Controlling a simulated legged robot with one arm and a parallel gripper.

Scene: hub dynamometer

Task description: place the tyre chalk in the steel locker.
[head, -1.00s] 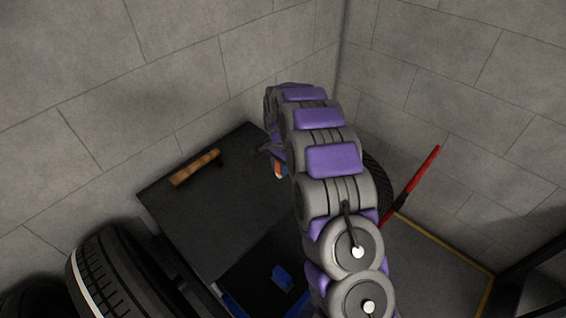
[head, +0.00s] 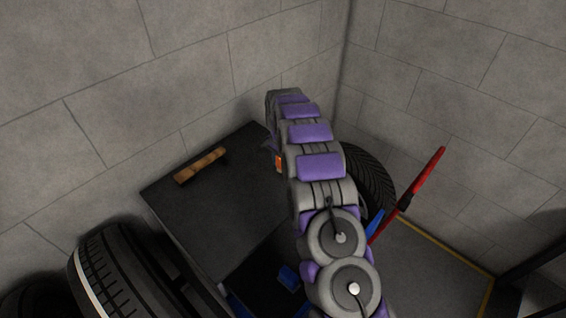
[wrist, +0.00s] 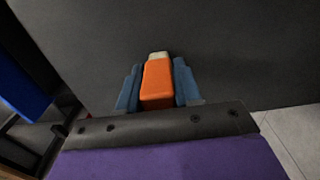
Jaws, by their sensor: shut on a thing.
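The tyre chalk, an orange block with a pale tip (wrist: 157,88), sits between the blue fingers of my gripper (wrist: 158,84) in the wrist view. My gripper is shut on it. In the head view only a small orange part of the chalk (head: 279,163) shows beside my arm, and the fingers are mostly hidden. A dark box-like unit (head: 225,215), which may be the steel locker, stands below and left of my arm. A plain dark surface (wrist: 225,50) lies beyond the chalk in the wrist view. I cannot tell whether the chalk touches it.
A wooden-handled tool (head: 201,165) lies on the dark unit's top. A blue object (head: 288,277) shows in the dark area below. Tyres stand at lower left (head: 125,265) and behind my arm (head: 368,180). A red bar (head: 420,185) leans at right. Block walls close the corner.

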